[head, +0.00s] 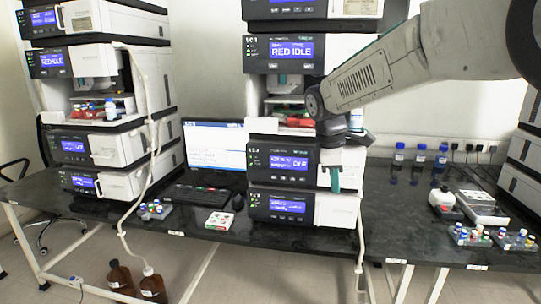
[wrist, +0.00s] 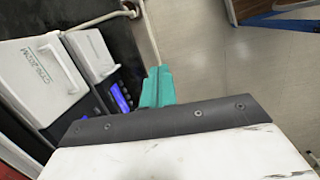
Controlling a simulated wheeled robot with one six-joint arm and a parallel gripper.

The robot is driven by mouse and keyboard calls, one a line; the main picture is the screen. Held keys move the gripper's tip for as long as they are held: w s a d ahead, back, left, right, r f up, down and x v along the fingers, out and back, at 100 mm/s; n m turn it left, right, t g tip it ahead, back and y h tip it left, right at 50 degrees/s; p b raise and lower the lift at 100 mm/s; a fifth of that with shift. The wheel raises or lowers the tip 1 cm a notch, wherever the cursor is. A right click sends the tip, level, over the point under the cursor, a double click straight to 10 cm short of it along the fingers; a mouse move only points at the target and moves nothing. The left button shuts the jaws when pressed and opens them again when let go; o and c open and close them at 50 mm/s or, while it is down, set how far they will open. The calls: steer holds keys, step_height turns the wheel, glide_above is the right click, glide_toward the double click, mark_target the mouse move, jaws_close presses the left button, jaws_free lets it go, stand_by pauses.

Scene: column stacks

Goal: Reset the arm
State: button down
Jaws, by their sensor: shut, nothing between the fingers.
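My gripper (head: 335,179) hangs from the end of my arm in front of the middle column stack (head: 283,160), a little above the bench. Its teal fingers point down and are together, with nothing held. In the wrist view the teal fingers (wrist: 158,88) show just past the dark edge of my wrist, closed, with the floor and the stack's front beyond them. My arm reaches in from the upper right of the head view and covers part of the stack. I cannot tell whether the fingers touch the stack, but they look apart from it.
A second column stack (head: 103,110) stands at the left. A monitor (head: 215,143) and keyboard (head: 197,194) stand between the stacks. Vial racks (head: 155,210) (head: 470,236), blue-capped bottles (head: 420,158) and a balance (head: 482,207) are on the dark bench (head: 395,225). Brown bottles (head: 152,286) stand on the floor.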

steer(key=s+d+m, duration=0.3)
steer(key=s+m, duration=0.2)
steer(key=s, duration=0.7)
steer(key=s+d+m+y, duration=0.1)
steer(key=s+d+m, duration=0.2)
steer(key=s, duration=0.8)
steer(key=s+d+f+m+y, duration=0.1)
steer(key=s+d+m, duration=0.3)
steer(key=s+m, duration=0.3)
steer(key=s, duration=0.5)
steer(key=shift+s+t, duration=0.3)
steer(key=shift+t, duration=0.1)
steer(key=shift+f, duration=0.1)
